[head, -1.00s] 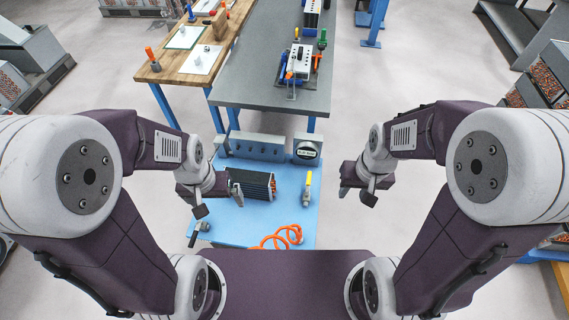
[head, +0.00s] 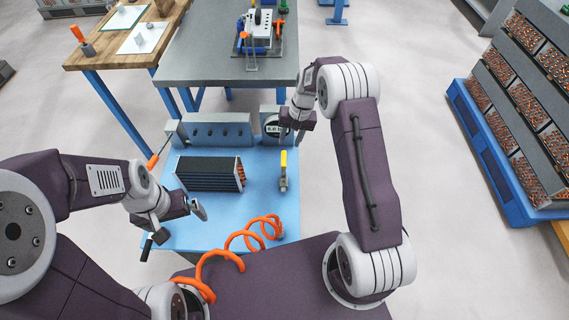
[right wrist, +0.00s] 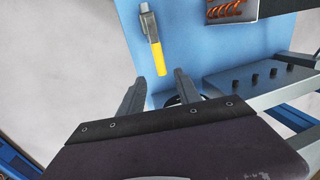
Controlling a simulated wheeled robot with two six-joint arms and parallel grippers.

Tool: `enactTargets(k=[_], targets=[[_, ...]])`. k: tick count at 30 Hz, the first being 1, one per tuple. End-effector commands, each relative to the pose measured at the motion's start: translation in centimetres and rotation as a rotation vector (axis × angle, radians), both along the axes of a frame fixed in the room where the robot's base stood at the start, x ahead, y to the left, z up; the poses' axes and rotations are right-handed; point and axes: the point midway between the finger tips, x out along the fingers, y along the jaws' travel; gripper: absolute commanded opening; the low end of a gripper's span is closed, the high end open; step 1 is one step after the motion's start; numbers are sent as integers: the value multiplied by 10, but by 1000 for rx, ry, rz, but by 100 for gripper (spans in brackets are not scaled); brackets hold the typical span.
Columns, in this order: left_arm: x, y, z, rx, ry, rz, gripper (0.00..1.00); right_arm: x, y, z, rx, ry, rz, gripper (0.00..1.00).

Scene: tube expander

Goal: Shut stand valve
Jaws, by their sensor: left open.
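The stand valve has a grey body (head: 284,184) and a yellow handle (head: 284,161), at the right side of the blue stand top (head: 210,232). Its handle points toward the back of the stand, in line with the body. In the right wrist view the yellow handle (right wrist: 159,60) points toward my right gripper (right wrist: 158,84), whose fingers are open and empty, with the handle's tip short of the gap between them. In the head view my right gripper (head: 291,128) is behind the valve, near the round gauge. My left gripper (head: 174,228) is open and empty over the stand's front left.
A dark finned coil block (head: 208,173) lies on the stand, left of the valve. A grey block with holes (head: 215,130) and a round dial (head: 271,125) stand along the back edge. An orange coiled hose (head: 240,238) runs across the front.

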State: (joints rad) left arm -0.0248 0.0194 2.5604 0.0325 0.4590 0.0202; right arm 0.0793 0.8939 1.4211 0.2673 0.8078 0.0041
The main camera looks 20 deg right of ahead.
Motion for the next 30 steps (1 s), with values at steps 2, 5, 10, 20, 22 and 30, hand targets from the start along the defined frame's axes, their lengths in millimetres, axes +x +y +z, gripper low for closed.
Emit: enactTargets(k=[2,5,10,20,22,30], targets=[[0,0,-1,0,-1,0,100,2,0,-3,2,0,-2,40],[0,0,0,0,-1,0,100,1,0,-5,1,1,-2,40],[0,0,-6,0,-1,0,100,2,6,-36,1,5,0,40],[0,0,-14,0,-1,0,100,5,16,-86,0,0,0,40],[0,0,-14,0,-1,0,100,6,17,-89,1,0,0,40],[0,0,-14,0,-1,0,100,6,17,-89,1,0,-1,29]])
